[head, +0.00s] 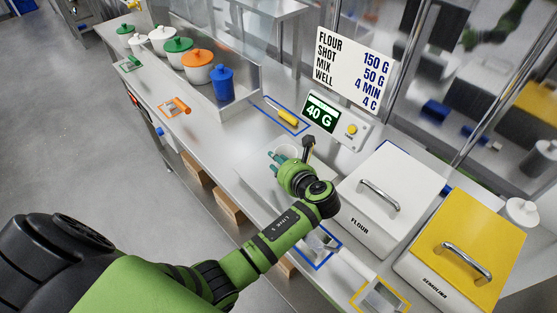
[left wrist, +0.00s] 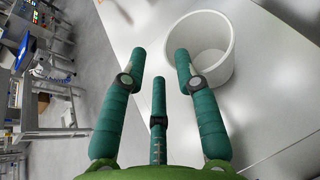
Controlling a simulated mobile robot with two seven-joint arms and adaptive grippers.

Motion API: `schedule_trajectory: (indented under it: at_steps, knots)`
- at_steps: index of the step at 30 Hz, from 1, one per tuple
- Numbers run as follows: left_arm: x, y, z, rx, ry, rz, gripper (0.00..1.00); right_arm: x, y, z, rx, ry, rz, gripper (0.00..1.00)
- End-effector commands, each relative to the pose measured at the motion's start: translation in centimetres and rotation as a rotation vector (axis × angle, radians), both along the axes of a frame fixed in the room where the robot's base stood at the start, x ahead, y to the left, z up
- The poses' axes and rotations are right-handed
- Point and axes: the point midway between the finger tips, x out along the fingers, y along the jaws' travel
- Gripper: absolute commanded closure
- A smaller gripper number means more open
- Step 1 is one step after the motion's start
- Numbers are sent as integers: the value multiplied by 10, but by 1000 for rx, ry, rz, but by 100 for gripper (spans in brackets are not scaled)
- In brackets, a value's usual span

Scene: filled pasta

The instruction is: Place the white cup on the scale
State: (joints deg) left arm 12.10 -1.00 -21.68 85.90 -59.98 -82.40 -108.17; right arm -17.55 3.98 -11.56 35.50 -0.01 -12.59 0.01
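The white cup (head: 286,151) stands on the steel counter, partly hidden behind my left gripper (head: 277,162) in the head view. In the left wrist view the cup (left wrist: 205,50) is upright, open and looks empty. My left gripper (left wrist: 160,68) has its green fingers spread with nothing between them. The right fingertip overlaps the cup's near wall; I cannot tell whether it touches. The scale's display box (head: 336,123) reads 40 G and has a yellow button. It stands just behind the cup; I cannot make out a weighing plate. My right gripper is out of view.
A white flour bin (head: 375,208) and a yellow semolina bin (head: 463,251) stand to the right. Lidded pots, including a blue one (head: 222,84), stand at upper left. A yellow-handled tool (head: 282,114) lies in a blue outline. A sign (head: 352,66) rises behind the scale.

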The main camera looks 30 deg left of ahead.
Motion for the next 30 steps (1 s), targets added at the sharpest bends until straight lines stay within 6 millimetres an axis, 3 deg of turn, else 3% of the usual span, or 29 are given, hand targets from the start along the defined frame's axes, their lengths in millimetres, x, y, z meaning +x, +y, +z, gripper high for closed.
schedule_trajectory:
  at_steps: [8, 21, 30]
  knots:
    - [-4, -7, 4, 0, -2, -1, 69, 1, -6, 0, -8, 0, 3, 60]
    - [-48, -72, 40, -3, -4, 0, 69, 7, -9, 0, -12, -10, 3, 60]
    - [-60, -90, 51, 1, -2, 2, 69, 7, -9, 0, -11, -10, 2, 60]
